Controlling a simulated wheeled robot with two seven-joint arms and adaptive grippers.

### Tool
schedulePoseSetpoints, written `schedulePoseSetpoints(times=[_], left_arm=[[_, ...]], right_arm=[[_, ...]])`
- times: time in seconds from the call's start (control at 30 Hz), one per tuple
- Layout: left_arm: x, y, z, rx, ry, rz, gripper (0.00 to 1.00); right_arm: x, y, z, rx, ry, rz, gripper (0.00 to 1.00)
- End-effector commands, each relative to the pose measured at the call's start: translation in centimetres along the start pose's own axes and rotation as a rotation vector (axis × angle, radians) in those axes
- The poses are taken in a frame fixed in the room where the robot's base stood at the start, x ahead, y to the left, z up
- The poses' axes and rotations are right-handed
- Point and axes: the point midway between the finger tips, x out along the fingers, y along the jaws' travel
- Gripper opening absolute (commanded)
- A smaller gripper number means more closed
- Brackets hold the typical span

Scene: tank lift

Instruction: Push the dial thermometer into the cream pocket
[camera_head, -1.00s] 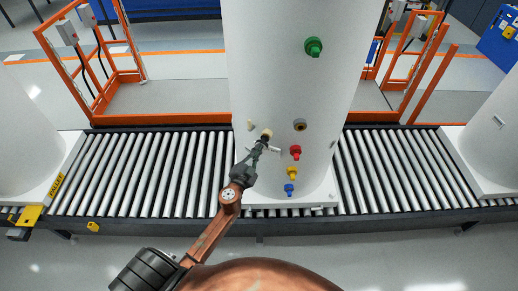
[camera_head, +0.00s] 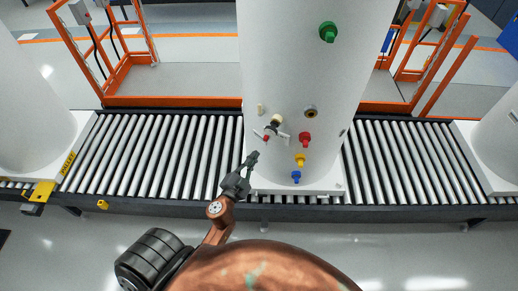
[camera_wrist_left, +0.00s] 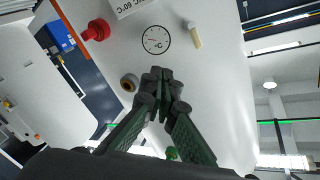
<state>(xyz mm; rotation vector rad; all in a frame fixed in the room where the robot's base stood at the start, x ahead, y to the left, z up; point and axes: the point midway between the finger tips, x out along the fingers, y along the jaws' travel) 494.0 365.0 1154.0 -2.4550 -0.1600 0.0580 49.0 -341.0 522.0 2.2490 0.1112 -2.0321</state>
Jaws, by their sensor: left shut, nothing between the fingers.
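The dial thermometer (camera_head: 272,130) is at the front of the white tank. In the left wrist view its round white face (camera_wrist_left: 156,39), with a black rim and °C mark, points toward the camera. In the head view, the cream pocket (camera_head: 277,120) shows just behind it on the tank wall. The thermometer appears lined up with the pocket and touching it. How deep its stem sits is hidden. My left gripper (camera_head: 254,156) is shut and empty, apart from the thermometer, in front of and below it. Its fingertips also show in the left wrist view (camera_wrist_left: 161,74). My right gripper is out of view.
A bronze ring port (camera_head: 310,111), red fitting (camera_head: 305,139), yellow fitting (camera_head: 300,160), blue fitting (camera_head: 296,177) and green fitting (camera_head: 328,33) stick out of the tank. A small cream peg (camera_head: 261,109) is left of the pocket. The roller conveyor (camera_head: 150,150) runs beneath.

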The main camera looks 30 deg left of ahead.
Motion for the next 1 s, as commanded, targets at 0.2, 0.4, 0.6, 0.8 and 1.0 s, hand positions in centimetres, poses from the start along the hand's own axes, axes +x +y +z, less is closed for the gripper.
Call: schedulePoseSetpoints(times=[0.2, 0.4, 0.6, 0.8, 1.0], left_arm=[[-1.1, -0.1, -0.1, 0.000, 0.001, -0.001, 0.00], [-1.1, -0.1, 0.0, 0.000, 0.001, -0.001, 0.00], [0.2, 0.2, -0.1, 0.001, 0.005, 0.007, 0.00], [3.9, 0.5, -0.1, 0.000, 0.006, 0.014, 0.00], [6.3, 0.1, 0.0, 0.003, 0.002, 0.003, 0.00]], right_arm=[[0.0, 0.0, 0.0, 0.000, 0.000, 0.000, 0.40], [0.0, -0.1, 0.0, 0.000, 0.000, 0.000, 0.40], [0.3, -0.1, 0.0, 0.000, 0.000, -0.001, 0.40], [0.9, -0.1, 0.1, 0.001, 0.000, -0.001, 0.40], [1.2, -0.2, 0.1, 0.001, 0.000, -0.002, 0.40]])
